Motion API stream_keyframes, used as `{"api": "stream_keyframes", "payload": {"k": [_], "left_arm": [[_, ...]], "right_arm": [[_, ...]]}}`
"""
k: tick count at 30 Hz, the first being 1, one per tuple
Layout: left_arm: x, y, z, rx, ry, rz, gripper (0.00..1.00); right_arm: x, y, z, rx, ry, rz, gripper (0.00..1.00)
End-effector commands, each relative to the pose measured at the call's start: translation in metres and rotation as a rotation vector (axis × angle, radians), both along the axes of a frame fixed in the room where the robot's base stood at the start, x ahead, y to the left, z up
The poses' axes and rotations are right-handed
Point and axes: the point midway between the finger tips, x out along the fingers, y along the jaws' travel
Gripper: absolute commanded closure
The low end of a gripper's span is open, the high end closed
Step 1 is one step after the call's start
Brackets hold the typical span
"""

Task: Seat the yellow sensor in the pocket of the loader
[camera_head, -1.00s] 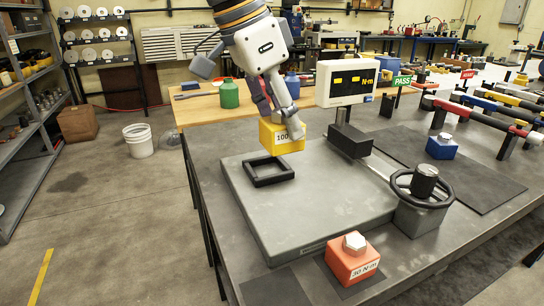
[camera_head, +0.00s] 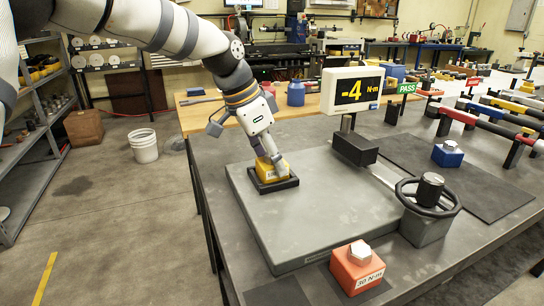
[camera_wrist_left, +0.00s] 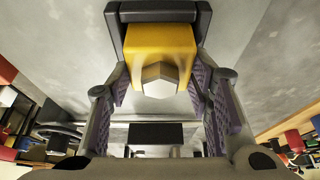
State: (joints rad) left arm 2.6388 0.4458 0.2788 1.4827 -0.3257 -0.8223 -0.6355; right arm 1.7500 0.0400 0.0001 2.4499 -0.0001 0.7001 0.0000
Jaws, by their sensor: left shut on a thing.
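The yellow sensor (camera_head: 270,174), a block with a hex stud on top, stands at the black square pocket frame (camera_head: 288,184) on the loader's grey plate (camera_head: 320,215). Its lower part is inside the frame's outline; I cannot tell whether it rests on the bottom. My left gripper (camera_head: 271,163) is above it, with its fingers down along the stud. The left wrist view shows the yellow sensor (camera_wrist_left: 160,38), its hex stud (camera_wrist_left: 160,80) between the finger pads of my left gripper (camera_wrist_left: 160,90), and the black frame (camera_wrist_left: 155,10) around it. My right gripper is not in view.
The loader's display (camera_head: 354,91) reads -4 N·m. A handwheel (camera_head: 428,195) is at the plate's right. An orange 30 N·m sensor (camera_head: 357,268) stands in front and a blue one (camera_head: 447,154) on the mat at right. The plate's middle is clear.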

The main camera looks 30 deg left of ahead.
Motion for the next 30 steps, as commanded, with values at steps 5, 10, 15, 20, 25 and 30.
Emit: {"api": "stream_keyframes", "payload": {"k": [5, 10, 15, 20, 25, 30], "left_arm": [[0.000, -0.001, 0.003, -0.001, -0.007, 0.001, 1.00], [0.000, 0.000, -0.001, 0.000, -0.002, -0.001, 0.34], [0.000, 0.000, -0.001, 0.000, -0.002, -0.001, 0.34], [0.000, 0.000, 0.001, 0.000, -0.002, -0.001, 0.34], [-0.009, 0.008, 0.032, 0.000, -0.006, 0.001, 0.34], [-0.022, 0.020, 0.077, 0.000, -0.005, 0.002, 0.34]], "right_arm": [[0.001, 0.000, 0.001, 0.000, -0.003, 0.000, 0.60], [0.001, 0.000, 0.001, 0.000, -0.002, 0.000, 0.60], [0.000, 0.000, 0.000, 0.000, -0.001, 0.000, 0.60], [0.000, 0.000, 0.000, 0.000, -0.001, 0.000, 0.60], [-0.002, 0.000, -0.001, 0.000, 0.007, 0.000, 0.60], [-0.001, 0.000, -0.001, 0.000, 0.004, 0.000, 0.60]]}}
